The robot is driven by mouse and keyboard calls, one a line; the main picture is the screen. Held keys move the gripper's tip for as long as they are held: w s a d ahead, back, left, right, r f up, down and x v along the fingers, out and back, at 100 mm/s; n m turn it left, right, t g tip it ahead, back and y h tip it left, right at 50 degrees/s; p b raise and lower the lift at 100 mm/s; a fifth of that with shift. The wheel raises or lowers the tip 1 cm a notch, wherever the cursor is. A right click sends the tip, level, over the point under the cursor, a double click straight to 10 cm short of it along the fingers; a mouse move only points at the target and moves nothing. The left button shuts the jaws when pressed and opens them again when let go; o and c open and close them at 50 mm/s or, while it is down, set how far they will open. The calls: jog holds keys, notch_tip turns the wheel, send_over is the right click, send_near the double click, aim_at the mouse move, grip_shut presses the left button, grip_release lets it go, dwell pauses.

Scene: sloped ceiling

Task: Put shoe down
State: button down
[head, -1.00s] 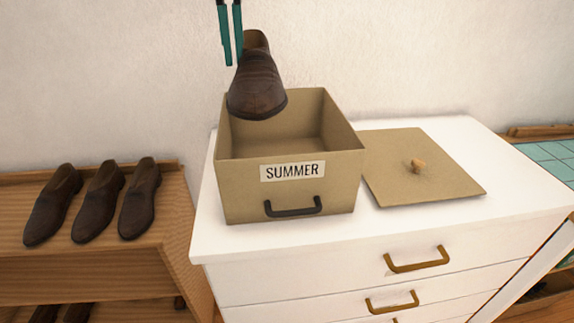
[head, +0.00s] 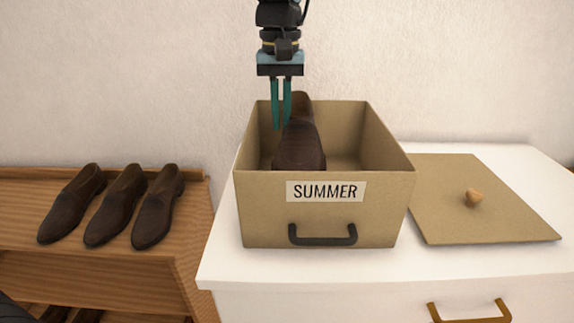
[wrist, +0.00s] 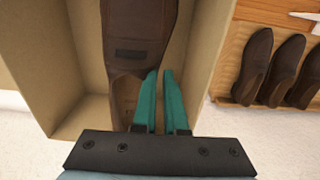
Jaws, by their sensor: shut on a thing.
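A dark brown shoe (head: 302,140) is inside the open tan box (head: 265,215) labelled SUMMER, in its left part. Its toe points to the box front and its heel end rises toward the back wall. My gripper (head: 282,120) is above the back left of the box, shut on the shoe's side near the heel. In the wrist view, the teal fingers (wrist: 160,100) are close together at the edge of the shoe (wrist: 138,40). The box's front wall hides the shoe's underside, so I cannot tell if it touches the box floor.
The box stands on a white dresser (head: 300,272). Its flat lid (head: 440,205) with a wooden knob lies to the right. Three brown shoes (head: 115,205) stand on a wooden rack (head: 20,228) at left. The right part of the box looks empty.

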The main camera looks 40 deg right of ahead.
notch_tip(320, 180, down, 11)
jog(key=shift+r+p, duration=0.15)
jog(key=shift+p, duration=0.55)
jog(key=c, duration=1)
grip_release()
jog(key=shift+o, duration=0.2)
notch_tip(320, 180, up, 12)
jog(key=shift+b, duration=0.95)
